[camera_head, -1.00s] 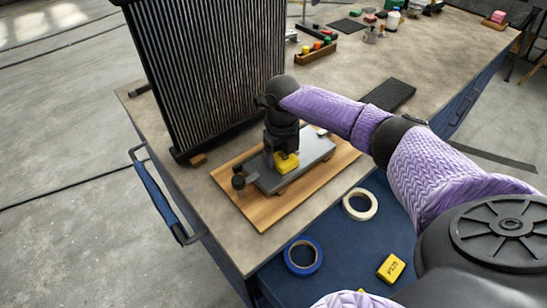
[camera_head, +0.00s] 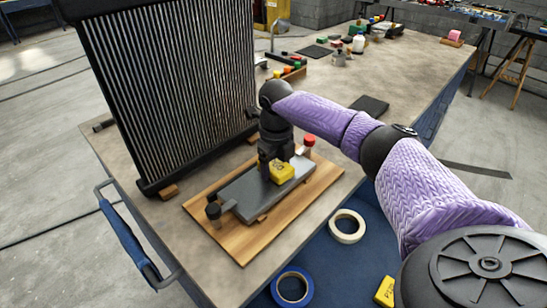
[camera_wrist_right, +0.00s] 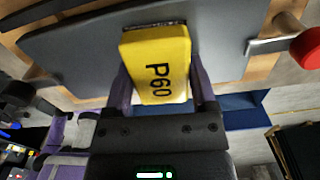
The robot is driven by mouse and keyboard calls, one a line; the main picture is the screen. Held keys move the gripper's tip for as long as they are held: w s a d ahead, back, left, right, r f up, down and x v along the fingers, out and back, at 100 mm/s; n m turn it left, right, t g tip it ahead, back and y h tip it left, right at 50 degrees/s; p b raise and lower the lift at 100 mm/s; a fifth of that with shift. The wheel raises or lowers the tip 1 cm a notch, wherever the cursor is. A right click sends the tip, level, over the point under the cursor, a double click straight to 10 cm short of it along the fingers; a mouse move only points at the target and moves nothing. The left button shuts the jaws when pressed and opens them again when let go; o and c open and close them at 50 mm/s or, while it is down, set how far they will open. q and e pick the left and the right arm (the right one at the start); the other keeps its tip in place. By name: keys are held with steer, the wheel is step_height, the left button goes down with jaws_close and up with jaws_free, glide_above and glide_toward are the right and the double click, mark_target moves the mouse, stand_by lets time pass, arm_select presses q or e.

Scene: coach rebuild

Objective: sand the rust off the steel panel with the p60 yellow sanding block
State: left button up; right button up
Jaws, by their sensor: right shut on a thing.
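My right gripper (camera_head: 270,166) is shut on the yellow sanding block (camera_head: 283,172), over the steel panel (camera_head: 250,194). In the right wrist view the block (camera_wrist_right: 157,62) reads P60 and sits between the two fingers (camera_wrist_right: 160,92). The grey panel (camera_wrist_right: 75,45) lies on a wooden board (camera_head: 243,243), with a black-knobbed clamp (camera_head: 213,211) at its near end and a red-knobbed clamp (camera_head: 309,140) at its far end. I see no clear rust on the visible surface. I cannot tell whether the block touches the panel. My left gripper is out of view.
A tall black radiator (camera_head: 165,90) stands left of the board. Cream tape (camera_head: 347,226), blue tape (camera_head: 292,287) and another yellow block (camera_head: 385,291) lie on the blue surface in front. A black pad (camera_head: 370,106) lies behind my right arm. The bench (camera_head: 400,75) has bare room beyond.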

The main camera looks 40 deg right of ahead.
steer(key=shift+r, duration=0.1)
step_height(320, 180, up, 6)
steer(key=p, duration=0.4)
step_height(320, 180, up, 3)
steer(key=p, duration=0.3)
stand_by(0.5)
